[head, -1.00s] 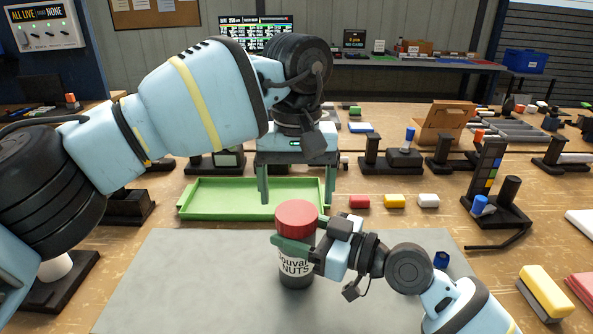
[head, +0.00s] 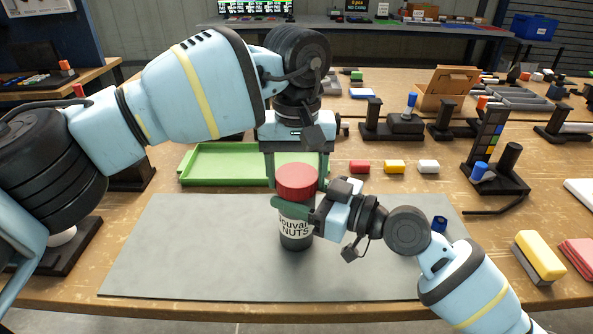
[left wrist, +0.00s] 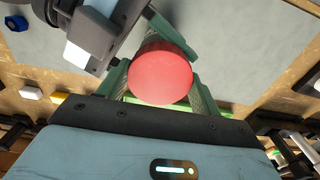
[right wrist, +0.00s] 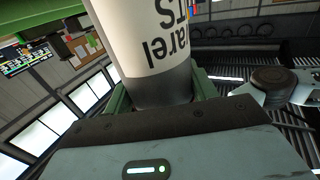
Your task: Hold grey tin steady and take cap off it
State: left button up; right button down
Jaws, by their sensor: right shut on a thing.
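The grey tin (head: 296,241) stands upright over the grey mat, with a white label reading "NUTS" and a red cap (head: 296,182). My right gripper (head: 294,206) is shut around the tin's upper body, just below the cap. The right wrist view shows the tin (right wrist: 160,92) between its fingers. My left gripper (head: 297,172) points down from above, its fingers apart. In the left wrist view the cap (left wrist: 160,78) lies between the open fingers, with small gaps at its sides. Whether the tin's base touches the mat is hard to tell.
A green tray (head: 225,166) lies behind the mat (head: 190,260). Red (head: 359,167), yellow (head: 394,167) and white (head: 428,167) blocks stand right of it. The mat's left part is clear.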

pick_arm(q)
jog(key=shift+c, duration=0.6)
jog(key=n, duration=0.6)
jog(key=shift+n, duration=0.4)
jog(key=n, duration=1.8)
jog(key=shift+r, duration=0.1)
jog(key=n, duration=0.9)
jog(key=shift+n, duration=0.3)
jog(key=n, duration=0.4)
jog(key=shift+n, duration=0.3)
jog(key=n, duration=0.4)
jog(key=shift+r, duration=0.15)
jog(key=shift+r, duration=1)
